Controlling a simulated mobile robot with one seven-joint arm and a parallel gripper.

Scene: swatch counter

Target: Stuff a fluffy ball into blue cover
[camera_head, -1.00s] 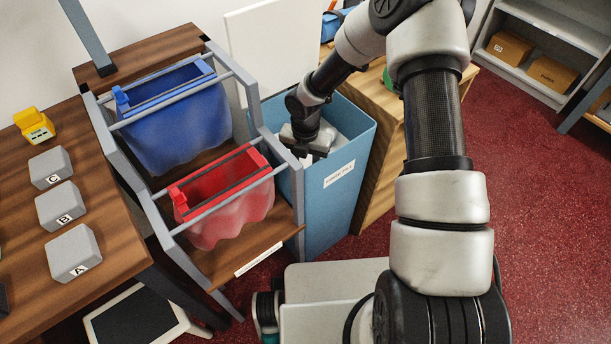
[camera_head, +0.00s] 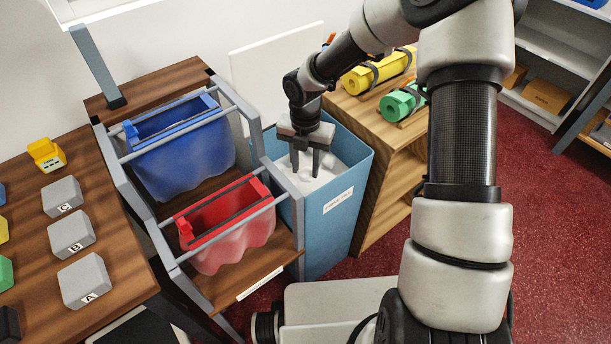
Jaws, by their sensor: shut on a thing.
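The blue cover (camera_head: 183,160) hangs open-topped from the grey rails of a rack on the left. My gripper (camera_head: 306,170) points down at the mouth of a tall blue bin (camera_head: 322,235), to the right of the blue cover and apart from it. White fluffy filling (camera_head: 338,172) shows inside the bin. The gripper is shut on a white fluffy ball between its fingers; the ball's outline merges with the white filling behind and below it, so I cannot tell how far it is clear of the rest.
A red cover (camera_head: 238,246) hangs on the rack in front of the blue one. Grey blocks marked A (camera_head: 85,281), B and C stand on the wooden table at left. A wooden shelf (camera_head: 385,185) with yellow and green rolls stands right of the bin.

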